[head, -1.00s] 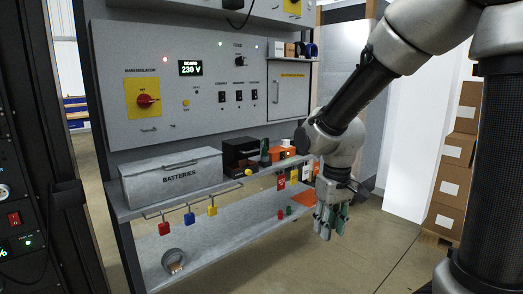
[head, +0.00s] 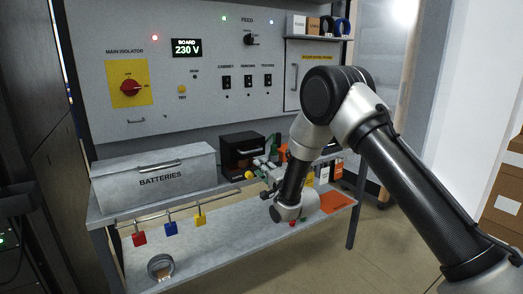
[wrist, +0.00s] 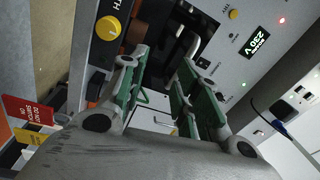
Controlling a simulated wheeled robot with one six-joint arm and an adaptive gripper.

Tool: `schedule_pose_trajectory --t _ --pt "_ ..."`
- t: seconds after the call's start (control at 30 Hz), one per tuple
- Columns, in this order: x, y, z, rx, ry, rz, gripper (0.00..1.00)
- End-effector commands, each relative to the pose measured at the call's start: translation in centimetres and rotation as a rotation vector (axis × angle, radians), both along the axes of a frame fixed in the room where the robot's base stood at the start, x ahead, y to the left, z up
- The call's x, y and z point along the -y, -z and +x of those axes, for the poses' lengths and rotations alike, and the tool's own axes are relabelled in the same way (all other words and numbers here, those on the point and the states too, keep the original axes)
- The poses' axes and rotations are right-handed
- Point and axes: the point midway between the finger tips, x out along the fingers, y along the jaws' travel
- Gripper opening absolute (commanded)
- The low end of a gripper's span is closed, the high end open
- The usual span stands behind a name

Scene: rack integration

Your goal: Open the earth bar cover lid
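My gripper (head: 262,172) is over the shelf, just in front of the black box (head: 242,150), and the forearm hides part of it in the head view. In the wrist view my gripper (wrist: 160,85) is open, its two green-padded fingers apart with nothing clearly held between them. No label reading earth bar is legible. A grey hinged-looking cover (head: 310,85) with a handle and a yellow label sits at the panel's upper right, partly behind my arm. Its label is too small to read, so I cannot tell whether it is the earth bar cover.
Red, blue and yellow padlocks (head: 171,227) hang from a rail in front. The panel holds a red isolator knob (head: 130,88) and a 230 V display (head: 187,47).

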Motion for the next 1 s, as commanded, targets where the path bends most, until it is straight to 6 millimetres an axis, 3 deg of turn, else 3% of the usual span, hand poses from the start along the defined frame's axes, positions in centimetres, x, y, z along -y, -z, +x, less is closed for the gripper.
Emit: schedule_pose_trajectory --t 0.1,0.17,0.7,1.0 --pt "0.1 -2.3 -0.3 0.026 -0.016 0.139 0.32" --pt "0.1 -2.8 -0.3 0.022 -0.022 0.179 0.32" --pt "-3.8 -4.1 5.5 0.006 -0.025 0.198 0.32" --pt "-4.1 -4.2 6.0 0.004 -0.024 0.195 0.32"
